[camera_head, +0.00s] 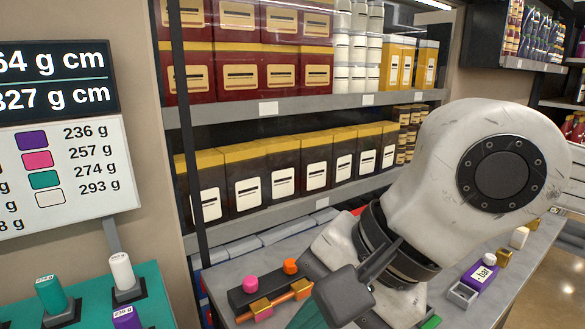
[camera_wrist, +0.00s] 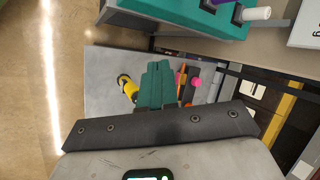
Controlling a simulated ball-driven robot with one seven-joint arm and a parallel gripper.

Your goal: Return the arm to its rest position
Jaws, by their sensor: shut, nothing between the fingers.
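My gripper (camera_wrist: 157,86) shows in the wrist view as two teal fingers pressed together beyond a black bar, with nothing between them. It hangs over the grey counter (camera_wrist: 102,75), and its height above it is hard to judge. In the head view my white arm bends down across the right half, and a teal finger part (camera_head: 309,316) shows at the bottom edge, partly hidden by my dark gripper body. A dark block (camera_head: 238,298) with a pink knob (camera_head: 250,284) and an orange knob (camera_head: 290,267) sits on the counter just left of my gripper. An orange rod with gold blocks lies beside it.
A yellow-and-black item (camera_wrist: 128,87) lies left of the fingers in the wrist view. A teal stand (camera_head: 152,300) holds weights at left. Stocked shelves (camera_head: 300,102) rise behind.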

